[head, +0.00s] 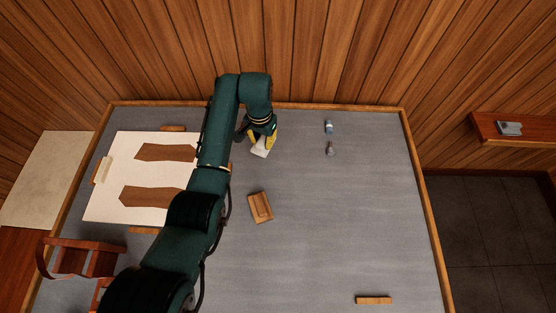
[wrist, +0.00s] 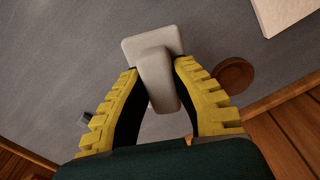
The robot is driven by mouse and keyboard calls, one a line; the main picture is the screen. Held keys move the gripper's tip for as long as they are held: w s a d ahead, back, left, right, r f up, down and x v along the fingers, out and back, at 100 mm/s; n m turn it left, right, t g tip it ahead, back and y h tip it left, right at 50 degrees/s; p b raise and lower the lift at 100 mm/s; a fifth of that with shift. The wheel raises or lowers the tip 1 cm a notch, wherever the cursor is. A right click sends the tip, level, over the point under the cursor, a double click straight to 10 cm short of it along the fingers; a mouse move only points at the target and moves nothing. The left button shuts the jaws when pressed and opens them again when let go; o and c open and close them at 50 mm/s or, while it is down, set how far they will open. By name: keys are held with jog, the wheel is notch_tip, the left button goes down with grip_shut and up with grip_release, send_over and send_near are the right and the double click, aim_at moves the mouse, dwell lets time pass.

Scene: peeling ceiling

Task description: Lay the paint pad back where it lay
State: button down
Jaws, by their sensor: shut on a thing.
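The paint pad is a pale, flat rectangular pad with a raised grip. It shows below my gripper in the head view (head: 260,152) and at the top middle of the wrist view (wrist: 142,45). My gripper (wrist: 156,70) has yellow ribbed fingers, shut on the pad's grip from both sides. In the head view my gripper (head: 263,138) is over the back part of the grey table (head: 330,220), right of the white sheet. The pad is at or just above the table; I cannot tell if it touches.
A wooden block (head: 260,207) lies in front of the pad. Two small grey items (head: 328,127) stand at the back right. A white sheet (head: 110,205) with brown shapes lies left. A round brown disc (wrist: 232,75) is beside my gripper. The table's right half is mostly clear.

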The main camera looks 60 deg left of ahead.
aim_at(261, 139)
jog(key=f+b, duration=0.1)
jog(key=f, duration=0.3)
jog(key=f+b, duration=0.1)
jog(key=f, duration=0.3)
jog(key=shift+s+f, duration=0.2)
jog(key=shift+f, duration=0.15)
jog(key=shift+b, duration=0.3)
jog(key=shift+f, duration=0.25)
jog(key=c, duration=1)
grip_release()
jog(key=shift+r, duration=0.15)
notch_tip(261, 139, up, 12)
jog(key=p, duration=0.4)
jog(key=shift+r, duration=0.1)
